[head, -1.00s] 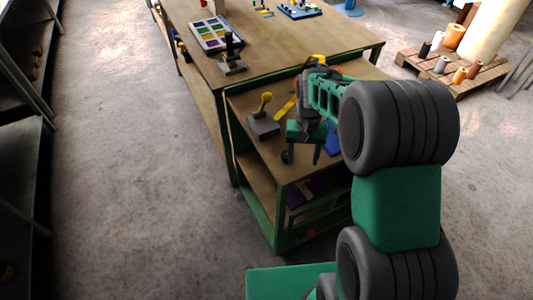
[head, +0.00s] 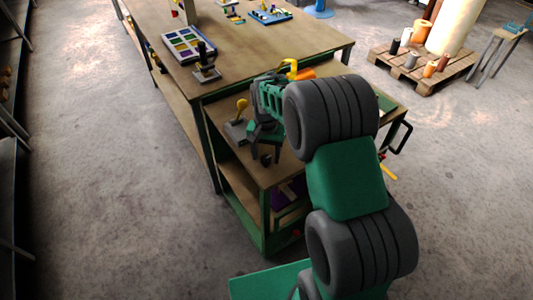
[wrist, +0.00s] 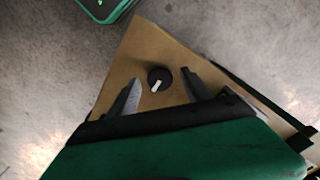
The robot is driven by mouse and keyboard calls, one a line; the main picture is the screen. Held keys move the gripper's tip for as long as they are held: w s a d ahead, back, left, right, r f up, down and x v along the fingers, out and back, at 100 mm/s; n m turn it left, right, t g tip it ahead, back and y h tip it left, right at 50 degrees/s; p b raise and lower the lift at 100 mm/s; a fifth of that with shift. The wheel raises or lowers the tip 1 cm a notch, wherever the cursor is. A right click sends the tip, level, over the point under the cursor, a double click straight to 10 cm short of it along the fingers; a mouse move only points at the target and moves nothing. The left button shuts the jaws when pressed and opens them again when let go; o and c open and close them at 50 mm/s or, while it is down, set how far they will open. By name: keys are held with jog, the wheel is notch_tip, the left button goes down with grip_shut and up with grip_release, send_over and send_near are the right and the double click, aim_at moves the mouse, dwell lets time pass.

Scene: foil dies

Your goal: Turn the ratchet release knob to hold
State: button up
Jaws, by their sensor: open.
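The knob is a round black dial (wrist: 160,79) with a white pointer mark, on the brown top of the lower bench near its corner. In the wrist view the mark points down and slightly left. In the head view the knob (head: 265,160) is small and dark, partly covered by my fingers. My gripper (wrist: 160,76) is open, with one finger on either side of the knob and gaps to both. In the head view my gripper (head: 266,154) points down at the knob. I cannot tell how high the fingertips are above the bench top. No hold label is readable.
A yellow-knobbed lever on a grey base (head: 236,130) stands left of my gripper on the lower bench (head: 222,117). Behind is a higher table (head: 270,56) with a tray of coloured compartments (head: 188,43) and a black-handled stand (head: 206,72). Open floor lies left.

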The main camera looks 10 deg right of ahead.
jog(key=shift+f, duration=0.3)
jog(key=shift+c, duration=0.4)
grip_shut()
